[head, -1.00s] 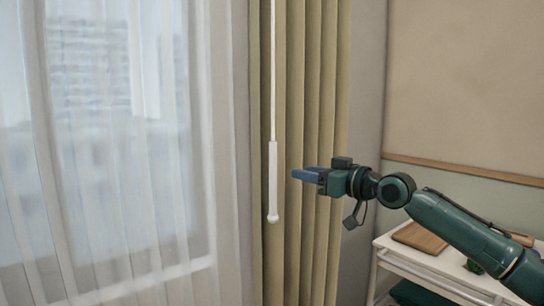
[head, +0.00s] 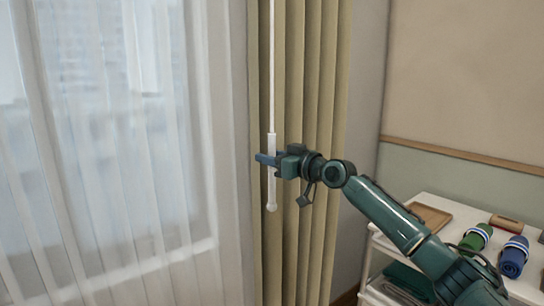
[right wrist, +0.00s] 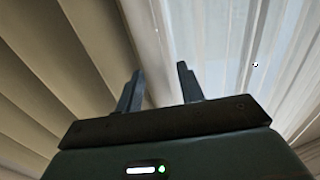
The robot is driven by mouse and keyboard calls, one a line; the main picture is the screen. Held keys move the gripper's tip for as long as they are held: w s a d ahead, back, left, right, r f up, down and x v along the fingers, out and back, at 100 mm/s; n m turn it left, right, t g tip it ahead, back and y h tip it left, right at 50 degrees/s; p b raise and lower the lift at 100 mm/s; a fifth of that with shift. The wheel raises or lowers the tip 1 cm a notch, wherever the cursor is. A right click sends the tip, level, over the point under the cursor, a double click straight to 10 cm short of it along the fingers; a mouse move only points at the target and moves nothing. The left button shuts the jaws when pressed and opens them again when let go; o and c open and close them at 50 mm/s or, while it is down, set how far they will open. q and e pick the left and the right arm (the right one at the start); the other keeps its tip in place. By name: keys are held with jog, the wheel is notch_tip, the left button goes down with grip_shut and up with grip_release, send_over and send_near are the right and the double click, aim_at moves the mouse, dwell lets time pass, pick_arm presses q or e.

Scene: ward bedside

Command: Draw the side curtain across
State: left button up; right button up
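The side curtain (head: 322,80) is beige and hangs in gathered vertical folds right of the window; its folds also fill the left of the right wrist view (right wrist: 50,70). A white draw wand (head: 271,193) with a thicker handle and a knob at its lower end hangs upright in front of it. My right gripper (head: 265,159) is at the upper part of the handle, its fingers crossing it in the head view. In the right wrist view its two fingers (right wrist: 158,88) are spread apart. I cannot tell whether the handle is between them. My left gripper is not in view.
A sheer white curtain (head: 100,190) covers the window at the left. A white trolley (head: 440,203) at the lower right holds a wooden tray (head: 428,216), a green roll (head: 476,237) and a blue roll (head: 513,257). A wooden rail (head: 460,157) runs along the wall.

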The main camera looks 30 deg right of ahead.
jog(key=shift+c, duration=0.2)
grip_shut()
dwell(0.4)
